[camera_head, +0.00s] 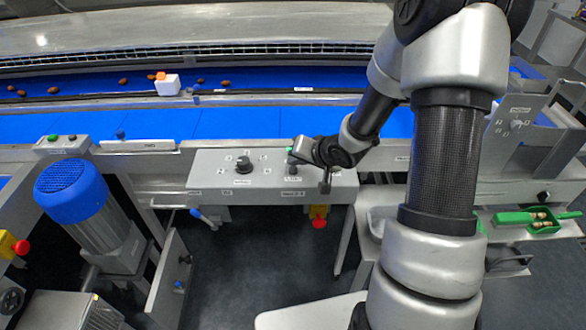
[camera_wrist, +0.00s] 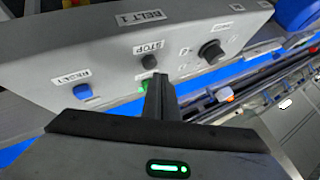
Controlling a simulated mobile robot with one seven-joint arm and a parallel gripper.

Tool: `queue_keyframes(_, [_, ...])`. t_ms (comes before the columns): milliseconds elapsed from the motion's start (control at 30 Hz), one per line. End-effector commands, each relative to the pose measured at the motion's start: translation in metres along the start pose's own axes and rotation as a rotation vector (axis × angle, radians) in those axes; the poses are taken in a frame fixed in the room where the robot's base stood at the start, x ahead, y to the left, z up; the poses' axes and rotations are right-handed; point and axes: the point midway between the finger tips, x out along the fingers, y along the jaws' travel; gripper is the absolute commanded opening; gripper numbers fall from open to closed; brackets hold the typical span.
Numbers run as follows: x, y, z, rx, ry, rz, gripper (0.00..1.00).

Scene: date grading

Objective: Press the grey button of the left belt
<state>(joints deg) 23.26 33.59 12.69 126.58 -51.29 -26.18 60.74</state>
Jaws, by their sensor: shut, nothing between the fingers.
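In the wrist view a sloped grey control panel (camera_wrist: 110,55) labelled BELT 1 carries a grey button (camera_wrist: 149,62) with a STOP label. A green button (camera_wrist: 143,86) beside it is partly covered by my fingers. A blue button (camera_wrist: 82,91) labelled RESET and a black rotary knob (camera_wrist: 211,51) flank them. My gripper (camera_wrist: 161,80) is shut and empty, its tips close to the grey and green buttons; contact cannot be told. In the head view my gripper (camera_head: 325,187) is at the right part of the panel (camera_head: 215,180), near the grey button (camera_head: 292,172).
Blue belts (camera_head: 240,123) run behind the panel, with dates and a white block (camera_head: 167,85) on the far one. A blue-capped motor (camera_head: 72,188) stands at left. A red emergency knob (camera_head: 319,222) hangs below the panel. A green tray (camera_head: 513,217) lies at right.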

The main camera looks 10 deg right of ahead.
Motion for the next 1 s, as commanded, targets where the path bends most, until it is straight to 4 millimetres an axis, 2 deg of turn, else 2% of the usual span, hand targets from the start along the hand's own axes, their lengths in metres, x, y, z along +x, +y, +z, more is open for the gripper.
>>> queue_keyframes(1000, [0.0086,0.0062,0.006,0.001,0.0,0.0,0.0])
